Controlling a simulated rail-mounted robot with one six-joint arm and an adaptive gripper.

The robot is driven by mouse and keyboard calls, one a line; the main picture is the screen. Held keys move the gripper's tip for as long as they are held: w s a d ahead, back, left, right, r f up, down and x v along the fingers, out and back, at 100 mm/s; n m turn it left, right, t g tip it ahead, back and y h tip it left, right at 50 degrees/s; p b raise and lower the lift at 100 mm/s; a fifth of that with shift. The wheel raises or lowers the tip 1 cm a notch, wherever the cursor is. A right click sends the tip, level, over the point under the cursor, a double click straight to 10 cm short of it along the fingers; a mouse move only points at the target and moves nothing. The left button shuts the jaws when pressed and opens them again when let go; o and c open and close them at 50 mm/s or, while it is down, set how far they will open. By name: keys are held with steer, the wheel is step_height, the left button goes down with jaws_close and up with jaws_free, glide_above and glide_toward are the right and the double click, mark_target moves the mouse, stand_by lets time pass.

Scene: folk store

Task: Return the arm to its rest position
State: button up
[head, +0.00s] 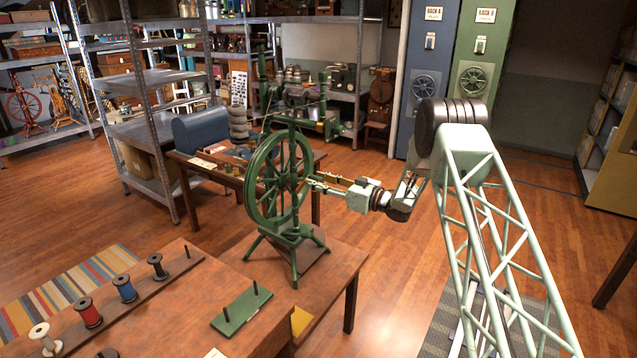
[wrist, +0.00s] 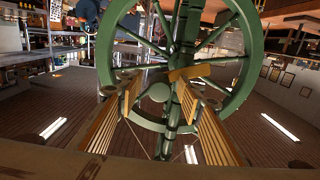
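My arm (head: 485,215) is a pale green lattice link rising at the right in the head view, and it reaches left from its dark elbow joint. My gripper (head: 316,184) is at the right side of the green spinning wheel (head: 258,180), level with its wheel rim. In the wrist view the two ribbed yellow fingers of my gripper (wrist: 160,90) stand apart. The green wheel (wrist: 225,72) and its upright fill the view beyond them. A round hub shows in the gap. I cannot tell whether a finger touches the wheel.
The front table (head: 190,300) carries a row of spools, including a red one (head: 88,311) and a blue one (head: 125,288), and a green two-peg board (head: 241,311). A second table (head: 185,170) and metal shelves (head: 150,90) stand behind.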

steer(key=shift+c, duration=0.5)
steer(key=c, duration=0.7)
steer(key=shift+c, duration=0.4)
